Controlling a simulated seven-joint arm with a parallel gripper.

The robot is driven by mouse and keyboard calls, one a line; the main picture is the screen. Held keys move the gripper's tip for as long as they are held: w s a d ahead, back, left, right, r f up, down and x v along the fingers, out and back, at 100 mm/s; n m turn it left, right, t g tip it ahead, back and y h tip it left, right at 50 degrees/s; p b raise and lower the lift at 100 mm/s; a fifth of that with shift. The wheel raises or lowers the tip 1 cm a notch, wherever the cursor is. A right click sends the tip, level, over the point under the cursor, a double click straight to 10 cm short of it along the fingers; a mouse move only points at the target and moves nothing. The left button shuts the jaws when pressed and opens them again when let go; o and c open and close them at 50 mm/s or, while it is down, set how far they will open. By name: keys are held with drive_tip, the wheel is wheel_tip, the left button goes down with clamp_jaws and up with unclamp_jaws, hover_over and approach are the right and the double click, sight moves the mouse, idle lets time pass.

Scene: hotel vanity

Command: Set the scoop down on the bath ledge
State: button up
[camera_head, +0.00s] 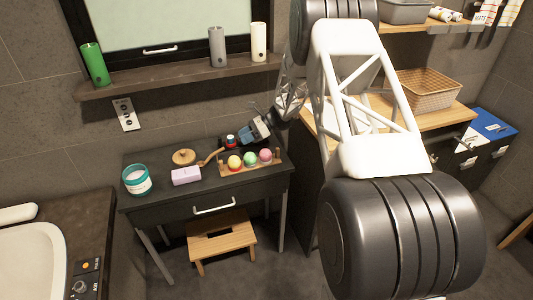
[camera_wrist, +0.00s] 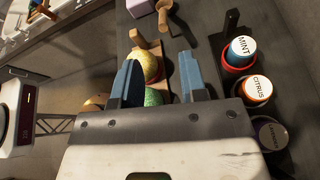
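A wooden scoop (camera_head: 211,156) lies on the dark vanity table (camera_head: 160,208), between the pink soap and the egg-like coloured balls. It also shows at the top of the wrist view (camera_wrist: 172,18). A dark ledge (camera_head: 97,215) surrounds a white basin at the left; I cannot tell whether this or the window sill (camera_head: 170,72) is the bath ledge.
A wooden rack (camera_head: 229,171) of coloured balls sits right of the scoop. Jars labelled MINT (camera_wrist: 241,48) and CITRUS (camera_wrist: 257,88) stand close to my gripper. A pink soap (camera_head: 186,176), a round wooden lid (camera_head: 184,157) and a teal jar (camera_head: 136,181) occupy the table's left.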

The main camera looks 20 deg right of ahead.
drive_tip(key=s+a+r+n+h, duration=0.2)
drive_tip(key=s+r+n, duration=0.1)
drive_tip(key=s+r, duration=0.5)
drive_tip(key=s+a+r+n+g+h, duration=0.1)
drive_tip(key=s+a+r+n+h, duration=0.15)
drive_tip(key=s+r, duration=0.45)
drive_tip(key=s+a+r+n+h, duration=0.15)
drive_tip(key=s+r+n, duration=0.25)
drive_tip(key=s+r, duration=0.4)
drive_tip(key=s+d+r+n+t+h, duration=0.1)
drive_tip(key=s+n, duration=0.4)
drive_tip(key=s, duration=1)
drive_tip(key=s+d+r+n+t+h, duration=0.1)
drive_tip(key=s+r+n+h, duration=0.3)
drive_tip(key=s, duration=1.1)
drive_tip(key=shift+d+n+t+h, duration=0.35)
drive_tip(key=shift+n+t+h, duration=0.4)
drive_tip(key=shift+h, duration=0.55)
drive_tip(key=shift+o, duration=0.4)
drive_tip(key=shift+r, duration=0.1)
